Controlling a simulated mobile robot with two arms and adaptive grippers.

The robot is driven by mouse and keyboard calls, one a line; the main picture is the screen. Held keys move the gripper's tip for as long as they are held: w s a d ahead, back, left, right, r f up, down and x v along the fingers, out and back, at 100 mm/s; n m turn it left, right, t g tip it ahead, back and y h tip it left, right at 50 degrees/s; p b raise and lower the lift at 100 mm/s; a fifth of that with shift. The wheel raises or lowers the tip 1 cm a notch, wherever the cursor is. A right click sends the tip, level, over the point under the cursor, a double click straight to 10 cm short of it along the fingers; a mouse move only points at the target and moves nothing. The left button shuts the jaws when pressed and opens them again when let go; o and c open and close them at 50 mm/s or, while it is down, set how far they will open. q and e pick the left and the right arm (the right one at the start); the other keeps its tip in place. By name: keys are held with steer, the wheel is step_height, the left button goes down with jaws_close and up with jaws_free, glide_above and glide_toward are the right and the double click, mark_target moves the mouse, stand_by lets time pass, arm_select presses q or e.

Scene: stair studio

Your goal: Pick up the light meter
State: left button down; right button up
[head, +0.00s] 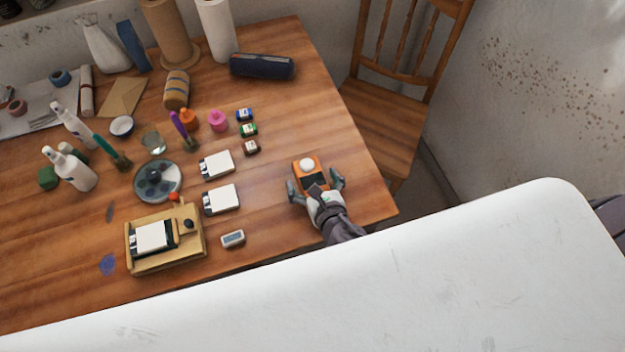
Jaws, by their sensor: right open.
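The light meter (308,166) is an orange device with a white dome and a dark face. It lies on the wooden table (345,195) near the right edge in the head view. My right gripper (315,184) is open at its near end, with one finger on the left side and one on the right side of the meter. I cannot tell whether either finger touches it. The gripper's body hides the near end of the meter. My left gripper is not in view.
Left of the meter lie white-and-black packs (221,199), small film rolls (249,130) and a small grey device (233,238). A wooden tray (160,262) and a round palette (158,181) lie further left. A dark case (262,66) lies behind. A chair (385,120) stands at the right.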

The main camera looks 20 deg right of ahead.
steer(key=c, duration=1.3)
